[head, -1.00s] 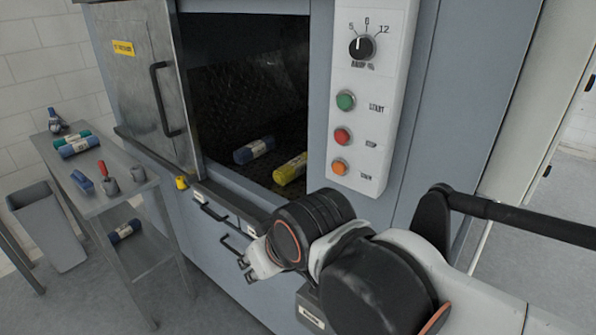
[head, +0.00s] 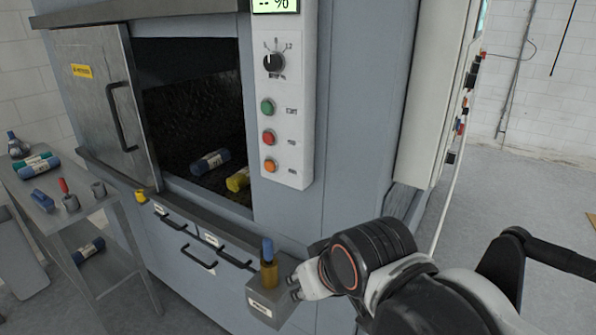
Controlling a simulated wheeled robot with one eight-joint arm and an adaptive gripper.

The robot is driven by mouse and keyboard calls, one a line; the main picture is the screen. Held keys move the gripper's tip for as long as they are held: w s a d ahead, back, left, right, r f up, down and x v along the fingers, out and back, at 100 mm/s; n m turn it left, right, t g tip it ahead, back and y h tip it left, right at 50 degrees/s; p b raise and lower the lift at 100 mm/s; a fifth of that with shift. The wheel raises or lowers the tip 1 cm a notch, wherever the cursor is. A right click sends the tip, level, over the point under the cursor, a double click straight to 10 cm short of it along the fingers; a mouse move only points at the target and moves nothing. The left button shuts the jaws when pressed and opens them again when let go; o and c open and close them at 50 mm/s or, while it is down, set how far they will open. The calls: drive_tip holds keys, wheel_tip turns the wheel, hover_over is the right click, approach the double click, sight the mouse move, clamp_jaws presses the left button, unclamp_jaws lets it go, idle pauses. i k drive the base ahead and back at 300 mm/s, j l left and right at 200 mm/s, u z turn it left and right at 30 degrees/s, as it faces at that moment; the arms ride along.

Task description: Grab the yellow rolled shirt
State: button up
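The yellow rolled shirt (head: 238,180) lies inside the washer chamber, near the right side of its opening. The washer's front wall partly hides it. A blue rolled shirt (head: 211,161) lies to its left on the dark chamber floor. My gripper (head: 293,288) is outside the washer, low and to the right of the opening, well apart from the yellow shirt. Its two fingertips look apart with nothing between them, pointing left.
The washer door (head: 105,110) is slid left, leaving the chamber open. A control panel (head: 287,110) borders the opening. A grey box (head: 263,305) with a brown-and-blue item (head: 268,266) is beside my gripper. A metal table (head: 50,215) holds rolls and tools.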

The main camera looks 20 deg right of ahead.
sight(236, 183)
drive_tip(key=i+j+z, duration=0.1)
drive_tip(key=z, duration=0.4)
drive_tip(key=j+z, duration=0.15)
drive_tip(key=z, duration=0.35)
drive_tip(key=i+j+z, duration=0.1)
drive_tip(key=z, duration=0.35)
drive_tip(key=j+z, duration=0.25)
drive_tip(key=z, duration=0.25)
drive_tip(key=j, duration=1.05)
drive_tip(key=k+j, duration=0.1)
drive_tip(key=j, duration=0.95)
drive_tip(key=j+z, duration=0.1)
drive_tip(key=j, duration=1.4)
drive_tip(key=k+j+z, duration=0.15)
drive_tip(key=j, duration=0.8)
drive_tip(key=k+u, duration=0.2)
drive_tip(key=i, duration=0.1)
